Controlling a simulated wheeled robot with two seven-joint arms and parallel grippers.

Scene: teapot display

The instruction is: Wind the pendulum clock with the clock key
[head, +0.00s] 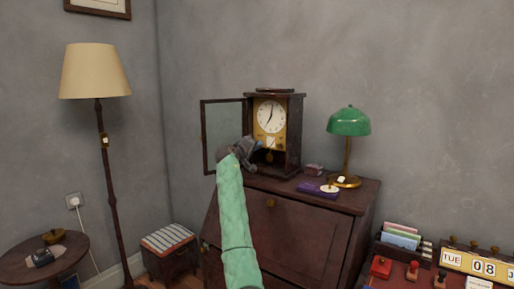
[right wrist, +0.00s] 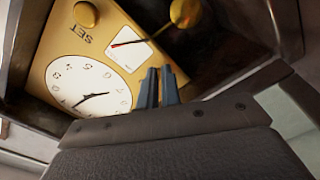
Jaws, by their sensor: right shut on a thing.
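The pendulum clock (head: 290,130) stands upright on the dark wooden desk, its glass door (head: 223,133) swung open to the left. Its white dial (head: 271,115) sits on a brass plate; the dial (right wrist: 85,88) also shows in the right wrist view, with a small gauge (right wrist: 130,48) and a knob marked SET (right wrist: 87,14). The pendulum bob (right wrist: 186,12) hangs close by. My right gripper (right wrist: 160,86) is at the clock's open front, its fingers shut close together before the brass plate. The clock key is hidden between the fingers; I cannot tell whether it touches the plate. My left gripper is out of view.
A green desk lamp (head: 349,122) stands right of the clock. A purple item (head: 317,190) lies on the desk (head: 345,198) before it. A floor lamp (head: 97,75) and a round side table (head: 70,262) are at left. The open door is close to my right gripper.

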